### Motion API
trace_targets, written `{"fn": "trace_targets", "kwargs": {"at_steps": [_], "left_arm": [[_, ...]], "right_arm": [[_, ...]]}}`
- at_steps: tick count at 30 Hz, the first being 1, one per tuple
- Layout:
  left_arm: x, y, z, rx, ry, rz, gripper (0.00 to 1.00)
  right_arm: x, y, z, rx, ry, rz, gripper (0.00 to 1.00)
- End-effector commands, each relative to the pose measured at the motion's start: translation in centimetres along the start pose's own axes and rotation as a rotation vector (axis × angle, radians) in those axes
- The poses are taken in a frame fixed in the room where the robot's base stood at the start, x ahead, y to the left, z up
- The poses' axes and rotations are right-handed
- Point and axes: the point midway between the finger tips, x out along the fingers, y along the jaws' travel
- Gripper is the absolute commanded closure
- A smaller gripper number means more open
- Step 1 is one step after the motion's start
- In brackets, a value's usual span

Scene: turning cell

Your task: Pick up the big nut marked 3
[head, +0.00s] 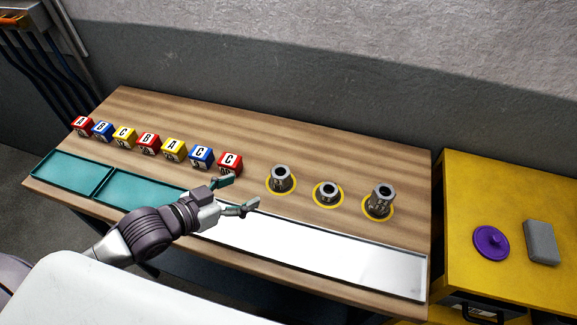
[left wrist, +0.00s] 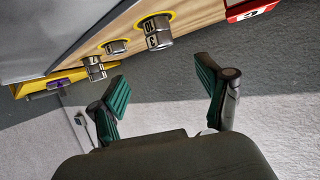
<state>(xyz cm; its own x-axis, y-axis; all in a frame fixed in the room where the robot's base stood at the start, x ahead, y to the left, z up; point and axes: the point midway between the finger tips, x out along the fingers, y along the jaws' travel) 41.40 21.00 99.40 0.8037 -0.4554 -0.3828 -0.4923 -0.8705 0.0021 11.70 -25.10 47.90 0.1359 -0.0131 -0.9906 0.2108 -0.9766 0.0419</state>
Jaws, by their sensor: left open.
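Three metal nuts stand upright on yellow rings on the wooden bench: a left one (head: 281,178), a middle, lower one (head: 327,191) and a right, taller one (head: 381,201). In the left wrist view the left nut (left wrist: 155,32) bears dark marks that look like a 10 and perhaps a 3; the middle nut (left wrist: 116,47) and right nut (left wrist: 95,68) are too small to read. My left gripper (head: 238,195) is open and empty, left of the left nut and apart from it. Its spread fingers also show in the left wrist view (left wrist: 165,88). My right gripper is out of view.
Several red, blue and yellow lettered cubes (head: 148,143) stand in a row left of the nuts. Teal trays (head: 72,177) and a long white tray (head: 330,251) lie along the front edge. A yellow cabinet (head: 500,185) at right bears a purple lid (head: 491,242) and a grey block (head: 541,242).

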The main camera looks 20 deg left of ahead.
Motion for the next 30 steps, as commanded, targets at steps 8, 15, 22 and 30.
{"fn": "trace_targets", "kwargs": {"at_steps": [8, 15, 22, 30], "left_arm": [[5.3, 0.0, -0.4, 0.001, 0.003, -0.001, 0.23], [7.3, 0.0, -0.2, 0.002, 0.0, 0.0, 0.23], [10.2, -0.2, -0.8, 0.001, 0.002, 0.0, 0.23], [12.4, -0.1, -0.4, 0.003, -0.001, 0.001, 0.23]], "right_arm": [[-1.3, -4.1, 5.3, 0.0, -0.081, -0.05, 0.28], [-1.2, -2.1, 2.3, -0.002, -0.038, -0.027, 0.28], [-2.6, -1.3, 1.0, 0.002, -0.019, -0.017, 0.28], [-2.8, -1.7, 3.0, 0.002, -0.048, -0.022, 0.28]]}}
